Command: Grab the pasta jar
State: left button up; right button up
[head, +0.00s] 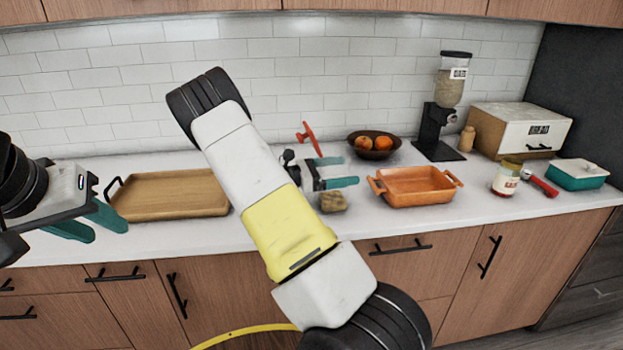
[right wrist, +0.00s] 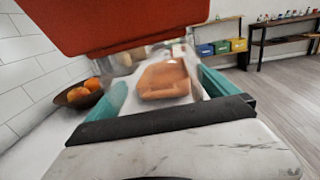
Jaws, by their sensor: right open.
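A jar (head: 506,180) with a pale label, an olive lid and red lower part stands upright on the right of the counter. It looks like the pasta jar, but its label is too small to read. My right gripper (head: 335,172) is open and empty above the middle of the counter, left of the orange baking dish and well apart from the jar. Its spread teal fingers also show in the right wrist view (right wrist: 160,95). My left gripper (head: 90,222) is open and empty at the counter's left, by the wooden tray.
An orange baking dish (head: 418,187) lies between my right gripper and the jar. A red-handled tool (head: 540,183) and teal dish (head: 577,175) are right of the jar. A wooden tray (head: 172,194) lies left.

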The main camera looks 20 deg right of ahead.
jog(key=shift+d, duration=0.2)
jog(key=c, duration=2.1)
jog(key=shift+r, duration=0.1)
